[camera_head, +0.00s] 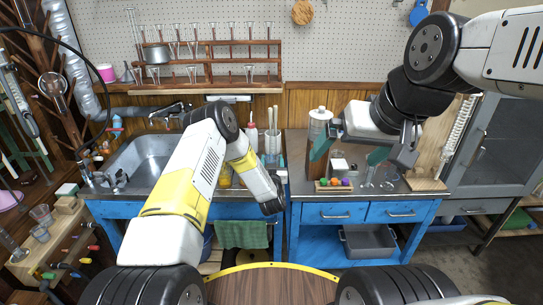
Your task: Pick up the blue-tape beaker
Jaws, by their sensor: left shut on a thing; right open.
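My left arm comes up from the lower left and bends down over the counter's front edge. Its gripper (282,178) is mostly hidden by its own wrist; it is shut, but what it holds cannot be made out. My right gripper (349,154) comes in from the upper right. Its two teal fingers are wide apart above the right counter, with no object clearly held. A small clear beaker (338,161) shows between and behind those fingers. More clear glassware (370,176) stands just to the right. I cannot make out blue tape on any of these vessels.
A wooden block with coloured pieces (335,183) lies near the counter's front. A white-capped container (320,122) stands behind. A glass cylinder with rods (273,140) stands near the sink (147,158). A wooden board (425,182) is at right. A glassware shelf (205,83) hangs behind.

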